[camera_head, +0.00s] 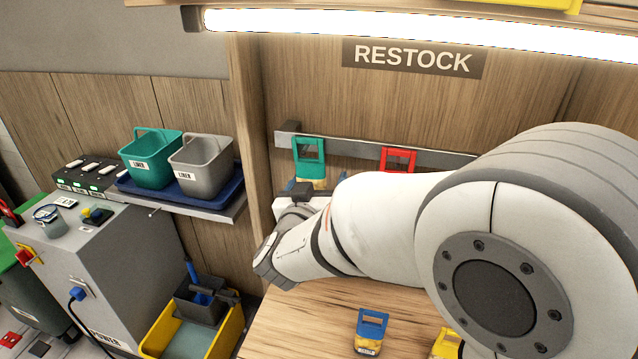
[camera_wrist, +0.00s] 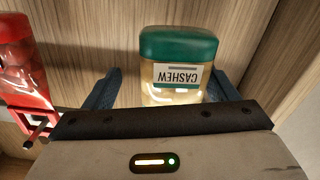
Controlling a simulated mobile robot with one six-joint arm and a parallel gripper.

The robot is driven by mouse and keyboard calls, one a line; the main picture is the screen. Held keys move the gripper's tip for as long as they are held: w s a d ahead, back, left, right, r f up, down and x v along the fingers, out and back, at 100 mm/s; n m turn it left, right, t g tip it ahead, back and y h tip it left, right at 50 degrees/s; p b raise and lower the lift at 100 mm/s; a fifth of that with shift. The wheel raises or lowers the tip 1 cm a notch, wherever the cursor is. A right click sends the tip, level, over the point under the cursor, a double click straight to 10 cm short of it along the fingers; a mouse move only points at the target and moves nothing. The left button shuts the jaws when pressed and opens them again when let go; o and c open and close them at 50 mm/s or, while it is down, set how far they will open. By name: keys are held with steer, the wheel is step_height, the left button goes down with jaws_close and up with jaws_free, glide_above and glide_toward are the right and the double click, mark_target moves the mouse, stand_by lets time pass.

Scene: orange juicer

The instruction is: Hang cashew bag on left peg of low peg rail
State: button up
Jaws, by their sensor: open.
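The cashew bag (camera_head: 309,158) has a green handled top and pale contents, and appears to hang at the left end of the low peg rail (camera_head: 348,147). The left peg itself is hidden behind it. In the wrist view the cashew bag (camera_wrist: 178,80) shows a green end and an upside-down CASHEW label. My gripper (camera_wrist: 163,85) is open, with one dark finger on each side of the bag; a gap shows on the left, and contact on the right is unclear. In the head view my arm hides most of the gripper and the bag's lower part.
A red bag (camera_head: 398,160) hangs further right on the rail; it also shows in the wrist view (camera_wrist: 22,60). A blue-topped bag (camera_head: 371,330) and a yellow one (camera_head: 446,343) stand on the wooden counter (camera_head: 290,325). Green (camera_head: 150,160) and grey (camera_head: 201,165) bins stand left.

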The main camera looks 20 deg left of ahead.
steer(key=s+b, duration=0.1)
steer(key=s, duration=0.7)
steer(key=shift+d, duration=0.45)
